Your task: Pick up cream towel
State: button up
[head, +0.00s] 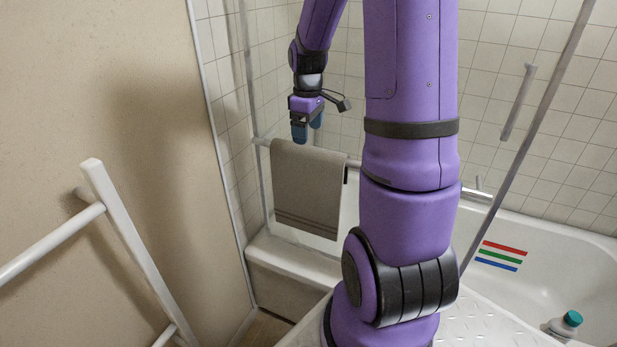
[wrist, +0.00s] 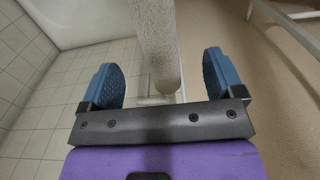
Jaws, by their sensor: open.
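The cream towel (head: 306,185), greyish-beige in this light with darker bands near its lower hem, hangs draped over a rail on the glass screen. In the wrist view the towel (wrist: 154,42) shows nearly edge-on as a narrow strip between my two blue fingers. My gripper (head: 307,127) is open and points down just above the towel's top edge in the head view. In the wrist view my gripper (wrist: 163,76) has a finger on each side of the towel, with clear gaps. I cannot tell how deep the fingers reach around it.
A white bathtub (head: 575,250) stands behind the screen, with striped marks and a teal-capped bottle (head: 562,326). A white rail rack (head: 125,225) stands at the left by the beige wall. A vertical handle (head: 518,102) is at the upper right. Tiled wall lies close behind the towel.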

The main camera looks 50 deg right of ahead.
aim_at(308, 158)
jog(key=shift+d+f, duration=0.15)
jog(key=shift+f, duration=4.6)
jog(key=c, duration=1.3)
jog(key=shift+c, duration=0.2)
jog(key=shift+r, duration=0.1)
